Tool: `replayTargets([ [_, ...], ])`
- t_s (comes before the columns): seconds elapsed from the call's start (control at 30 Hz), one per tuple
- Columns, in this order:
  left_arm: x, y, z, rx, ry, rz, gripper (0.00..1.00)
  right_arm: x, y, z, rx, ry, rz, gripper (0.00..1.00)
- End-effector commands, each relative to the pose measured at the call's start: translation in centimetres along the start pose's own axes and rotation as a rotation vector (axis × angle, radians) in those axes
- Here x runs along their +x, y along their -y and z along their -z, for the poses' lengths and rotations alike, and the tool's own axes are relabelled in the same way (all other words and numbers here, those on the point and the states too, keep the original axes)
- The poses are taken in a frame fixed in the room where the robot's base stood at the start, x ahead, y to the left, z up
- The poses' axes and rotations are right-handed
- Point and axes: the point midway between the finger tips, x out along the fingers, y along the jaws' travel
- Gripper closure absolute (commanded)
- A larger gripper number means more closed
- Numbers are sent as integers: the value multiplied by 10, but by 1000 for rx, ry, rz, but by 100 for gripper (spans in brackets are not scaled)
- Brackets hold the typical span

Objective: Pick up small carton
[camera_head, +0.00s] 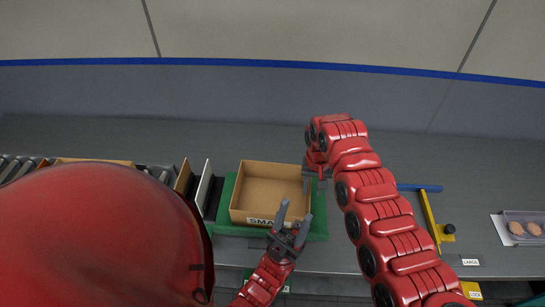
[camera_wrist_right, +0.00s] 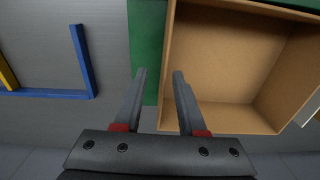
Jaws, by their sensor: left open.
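The small carton (camera_head: 272,185) is an open brown box with a "SMALL" label on its near side, lying on a green mat (camera_head: 226,190). In the right wrist view the carton (camera_wrist_right: 235,60) fills the upper right. My right gripper (camera_head: 315,184) is at the carton's right wall. In the wrist view its fingers (camera_wrist_right: 159,75) are apart, one over the carton's side and one over the green mat (camera_wrist_right: 147,40), with the wall's edge between them; contact cannot be told. My left gripper (camera_head: 294,212) is open and empty, at the carton's near side, partly in front of it.
A roller conveyor (camera_head: 20,165) and upright dividers (camera_head: 203,188) stand left of the carton. A blue and yellow frame (camera_head: 430,215) lies on the right, and a clear tray with biscuits (camera_head: 525,228) at far right. The grey counter behind the carton is clear.

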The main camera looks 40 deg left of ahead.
Motion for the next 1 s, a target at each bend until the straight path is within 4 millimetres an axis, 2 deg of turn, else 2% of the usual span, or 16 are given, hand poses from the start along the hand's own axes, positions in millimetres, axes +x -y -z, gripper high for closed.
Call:
replayTargets([
  [0.23,-36,-2,-6,0,0,0,50,38,8,2,-2,6,-2,60],
  [0.3,-38,-2,-6,0,0,0,50,47,7,1,-1,7,-1,60],
  [0.57,-37,-2,-6,0,0,0,50,49,7,3,0,2,1,60],
  [0.67,-37,-2,-6,0,0,0,50,49,7,3,1,2,1,74],
  [0.8,-37,-2,-6,0,0,0,50,49,7,3,1,2,1,100],
  [1.0,-37,-2,-6,0,0,0,50,49,7,2,1,2,1,100],
])
